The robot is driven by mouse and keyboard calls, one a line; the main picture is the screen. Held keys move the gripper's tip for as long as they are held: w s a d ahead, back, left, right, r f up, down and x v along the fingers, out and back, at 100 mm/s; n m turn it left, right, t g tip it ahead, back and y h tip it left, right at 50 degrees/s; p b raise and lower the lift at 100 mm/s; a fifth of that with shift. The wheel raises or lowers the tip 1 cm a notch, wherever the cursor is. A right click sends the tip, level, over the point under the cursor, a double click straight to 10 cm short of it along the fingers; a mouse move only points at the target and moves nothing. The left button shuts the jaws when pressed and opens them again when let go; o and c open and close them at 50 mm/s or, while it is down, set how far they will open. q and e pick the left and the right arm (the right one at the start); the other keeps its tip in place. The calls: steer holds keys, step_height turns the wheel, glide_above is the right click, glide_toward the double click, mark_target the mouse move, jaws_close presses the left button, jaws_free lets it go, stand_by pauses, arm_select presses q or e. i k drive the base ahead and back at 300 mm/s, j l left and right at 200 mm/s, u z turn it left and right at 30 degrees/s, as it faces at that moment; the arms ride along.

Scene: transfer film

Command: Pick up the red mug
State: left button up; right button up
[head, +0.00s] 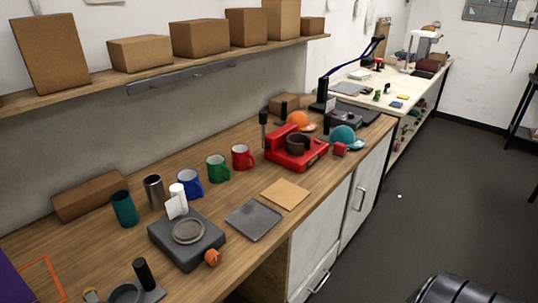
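The red mug (242,157) stands upright on the wooden counter (180,221) in the head view. It is at the right end of a row of mugs and cups. The green mug (218,168) is just left of it, and the red machine (297,149) is to its right with a small gap. Nothing covers the red mug from this side. Neither of my grippers shows in the view.
A blue mug (190,183), a steel tumbler (154,192) and a teal cup (123,209) stand further left. A grey press (187,240), a dark flat plate (254,221) and a tan square (286,194) lie nearer the front. A shelf with boxes (199,38) hangs above.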

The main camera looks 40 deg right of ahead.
mark_target(244, 159)
steer(key=z, duration=1.05)
